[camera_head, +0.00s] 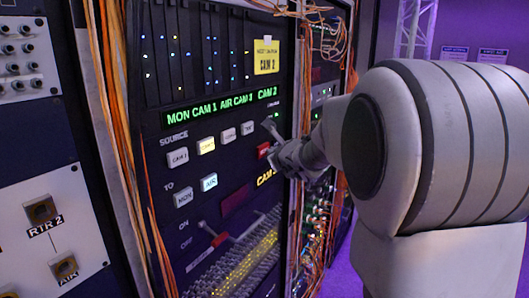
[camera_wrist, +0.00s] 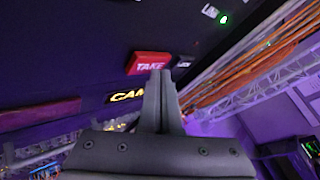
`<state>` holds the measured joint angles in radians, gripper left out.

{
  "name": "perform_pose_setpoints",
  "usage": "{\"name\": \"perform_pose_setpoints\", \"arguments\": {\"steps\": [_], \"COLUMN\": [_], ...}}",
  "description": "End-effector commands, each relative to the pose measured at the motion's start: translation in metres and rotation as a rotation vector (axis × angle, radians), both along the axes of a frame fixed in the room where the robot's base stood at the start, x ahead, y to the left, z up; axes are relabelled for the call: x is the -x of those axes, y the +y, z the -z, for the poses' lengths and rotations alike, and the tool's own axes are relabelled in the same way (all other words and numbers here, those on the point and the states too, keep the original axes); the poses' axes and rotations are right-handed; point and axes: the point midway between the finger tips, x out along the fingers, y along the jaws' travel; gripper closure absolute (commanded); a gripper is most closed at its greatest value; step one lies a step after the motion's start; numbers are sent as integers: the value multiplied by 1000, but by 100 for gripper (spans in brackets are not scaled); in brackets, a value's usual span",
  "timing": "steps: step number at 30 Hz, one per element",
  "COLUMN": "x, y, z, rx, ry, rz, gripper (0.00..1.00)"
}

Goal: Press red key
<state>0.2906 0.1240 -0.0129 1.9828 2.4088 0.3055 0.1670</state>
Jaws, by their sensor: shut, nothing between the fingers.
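The red key (camera_wrist: 148,62) is marked TAKE and sits on the dark panel in the wrist view. It also shows in the head view (camera_head: 263,149), small and just left of my gripper. My gripper (camera_wrist: 160,75) is shut and empty. In the wrist view its fingertips overlap the lower right edge of the red key; I cannot tell whether they touch it. In the head view my gripper (camera_head: 276,150) is close to the panel beside the red key.
Keys CAM 1 (camera_head: 178,157), MON (camera_head: 183,197) and AIR (camera_head: 209,182) are on the same panel. A small dark key (camera_wrist: 183,61) is right of the red key. A lever (camera_head: 213,233) sticks out lower down. Orange cables (camera_wrist: 250,65) run along the panel's right side.

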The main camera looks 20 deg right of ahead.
Motion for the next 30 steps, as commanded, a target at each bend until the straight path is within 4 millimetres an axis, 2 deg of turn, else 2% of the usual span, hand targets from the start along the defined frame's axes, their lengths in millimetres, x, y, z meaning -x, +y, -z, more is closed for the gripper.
{"name": "perform_pose_setpoints", "arguments": {"steps": [30], "x": [-6], "y": [5], "z": [0], "rx": [1], "ry": [0], "rz": [-2], "gripper": [100]}}
